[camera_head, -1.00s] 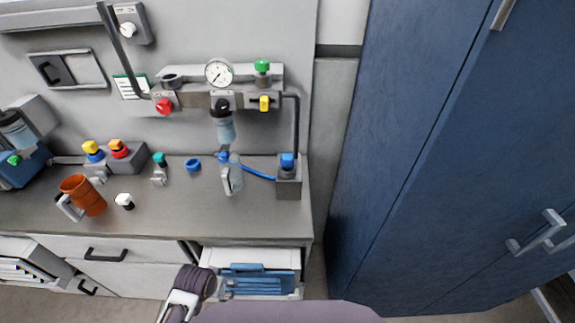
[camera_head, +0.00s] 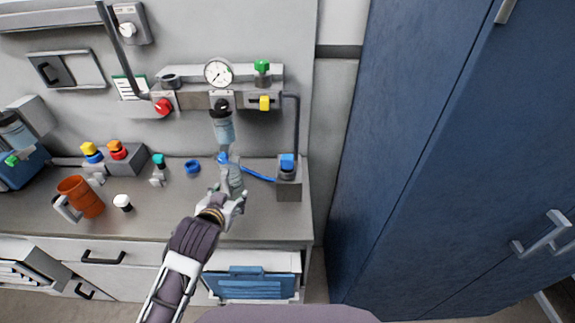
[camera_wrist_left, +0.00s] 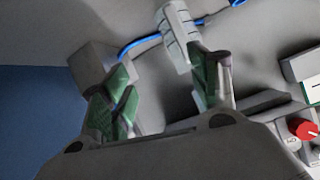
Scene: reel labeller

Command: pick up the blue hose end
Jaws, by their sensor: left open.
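The blue hose (camera_head: 258,176) curves over the worktop between a grey block (camera_head: 289,188) with a blue-capped fitting (camera_head: 287,161) and a blue end (camera_head: 223,157) beside a light grey ribbed piece (camera_head: 232,174). I cannot tell which end is free. My left gripper (camera_head: 228,194) is open, just in front of the ribbed piece, partly covering it. In the left wrist view, the open green-padded fingers (camera_wrist_left: 163,86) are empty; the ribbed piece (camera_wrist_left: 178,26) lies beyond them, with the blue hose (camera_wrist_left: 139,43) passing by it. My right gripper is not in view.
A blue ring (camera_head: 192,167), a teal-topped fitting (camera_head: 159,172), a white-topped knob (camera_head: 122,201) and an orange mug (camera_head: 82,196) stand to the left. A gauge panel (camera_head: 200,99) is behind. A blue cabinet (camera_head: 430,150) stands at the right.

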